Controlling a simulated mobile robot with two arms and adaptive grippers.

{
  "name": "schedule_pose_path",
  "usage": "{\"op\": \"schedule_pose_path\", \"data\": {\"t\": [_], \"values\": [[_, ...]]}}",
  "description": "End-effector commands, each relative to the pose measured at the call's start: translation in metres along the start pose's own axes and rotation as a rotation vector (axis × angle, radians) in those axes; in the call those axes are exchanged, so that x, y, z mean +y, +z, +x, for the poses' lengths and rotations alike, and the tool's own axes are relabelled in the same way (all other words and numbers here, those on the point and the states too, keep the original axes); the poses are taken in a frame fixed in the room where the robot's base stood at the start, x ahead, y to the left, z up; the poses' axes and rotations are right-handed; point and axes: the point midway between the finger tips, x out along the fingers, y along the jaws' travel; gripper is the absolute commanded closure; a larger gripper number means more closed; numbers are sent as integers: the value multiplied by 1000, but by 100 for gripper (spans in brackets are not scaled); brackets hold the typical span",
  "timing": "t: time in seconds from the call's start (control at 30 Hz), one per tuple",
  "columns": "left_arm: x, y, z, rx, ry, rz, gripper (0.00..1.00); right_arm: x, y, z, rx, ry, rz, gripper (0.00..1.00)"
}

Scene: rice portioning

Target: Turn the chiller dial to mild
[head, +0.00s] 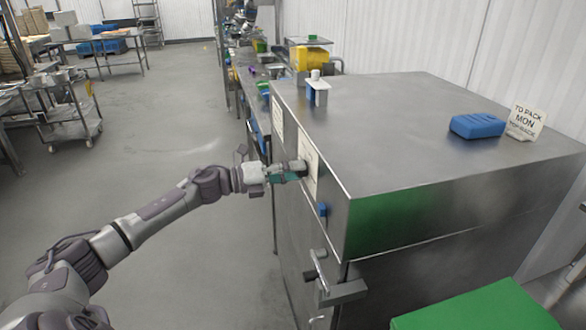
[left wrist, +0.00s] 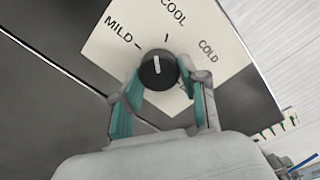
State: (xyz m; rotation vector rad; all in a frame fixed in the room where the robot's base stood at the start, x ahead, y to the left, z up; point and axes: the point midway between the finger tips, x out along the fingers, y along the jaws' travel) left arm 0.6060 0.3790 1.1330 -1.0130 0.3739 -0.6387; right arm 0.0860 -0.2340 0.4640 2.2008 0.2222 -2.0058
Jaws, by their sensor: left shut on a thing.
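The chiller dial (left wrist: 158,69) is a round black knob with a white pointer line, on a cream label plate (left wrist: 105,45) marked MILD, COOL and COLD. The pointer aims nearly up in the left wrist view, between the MILD and COOL ticks and closer to COOL. My left gripper (left wrist: 160,80) has its teal-padded fingers closed on either side of the knob. In the head view my left gripper (head: 290,171) reaches the plate (head: 308,160) on the side of the steel chiller (head: 420,120), and hides the knob there. My right gripper is not in view.
A blue block (head: 477,126) and a "TO PACK MON" card (head: 525,122) are on the chiller top. A latch handle (head: 320,268) sticks out below the plate. A green surface (head: 480,310) is at front right. The floor on the left is open; a trolley (head: 68,122) stands farther back.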

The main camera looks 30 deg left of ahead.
Motion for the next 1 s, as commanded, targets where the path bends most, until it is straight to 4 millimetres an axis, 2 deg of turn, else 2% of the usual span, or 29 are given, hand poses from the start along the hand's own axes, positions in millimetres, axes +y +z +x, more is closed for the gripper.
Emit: {"op": "schedule_pose_path", "data": {"t": [0.5, 0.7, 1.0], "values": [[-3, 2, 0, -2, 1, -458, 92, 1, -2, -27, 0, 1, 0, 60], [-3, 2, 0, -2, 1, -579, 92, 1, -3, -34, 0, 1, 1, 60], [-2, 2, 0, -1, 0, -671, 92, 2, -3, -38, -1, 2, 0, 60]]}}
